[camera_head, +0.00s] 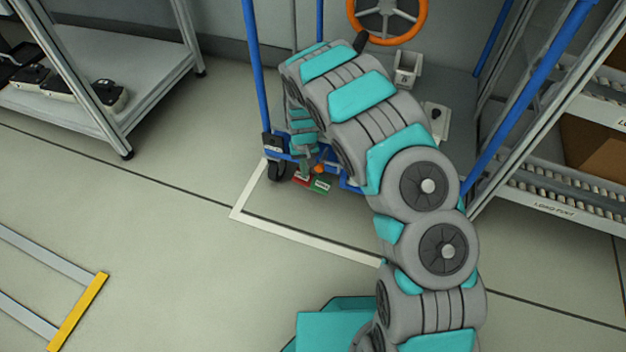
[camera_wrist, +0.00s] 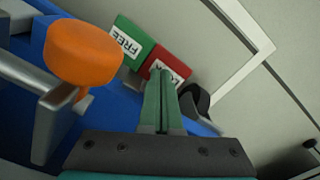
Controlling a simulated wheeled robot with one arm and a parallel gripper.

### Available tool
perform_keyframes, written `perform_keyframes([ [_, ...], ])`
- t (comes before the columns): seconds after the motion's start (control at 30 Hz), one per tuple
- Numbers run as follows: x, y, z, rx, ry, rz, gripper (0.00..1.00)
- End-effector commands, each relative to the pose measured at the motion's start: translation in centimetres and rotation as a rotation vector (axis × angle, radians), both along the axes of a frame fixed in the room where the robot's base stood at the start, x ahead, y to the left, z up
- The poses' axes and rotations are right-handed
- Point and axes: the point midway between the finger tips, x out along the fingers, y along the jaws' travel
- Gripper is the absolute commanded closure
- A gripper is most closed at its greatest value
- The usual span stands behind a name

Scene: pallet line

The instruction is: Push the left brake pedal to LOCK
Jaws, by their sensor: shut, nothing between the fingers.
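The left brake pedal has a red LOCK plate (camera_head: 301,179) and a green FREE plate (camera_head: 321,186) side by side, low on the cart by the floor. In the wrist view the red plate (camera_wrist: 171,63) and the green plate (camera_wrist: 131,43) lie just past the fingertips. My gripper (camera_wrist: 160,76) is shut and empty, its tips overlapping the near edge of the red plate; I cannot tell whether they touch. In the head view my gripper (camera_head: 306,166) is just above the plates, partly hidden by my arm.
An orange knob (camera_wrist: 84,52) on the blue frame is left of my fingers; it also shows in the head view (camera_head: 319,169). A black caster (camera_head: 276,170) is beside the plates. White floor tape (camera_head: 300,234) runs in front; the floor there is clear.

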Motion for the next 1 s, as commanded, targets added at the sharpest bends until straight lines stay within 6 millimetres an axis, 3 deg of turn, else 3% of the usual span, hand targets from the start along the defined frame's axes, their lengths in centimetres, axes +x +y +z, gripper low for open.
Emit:
perform_keyframes([
  [1.0, -0.1, 0.0, -1.5, 0.0, 0.002, 0.0, 1.0],
])
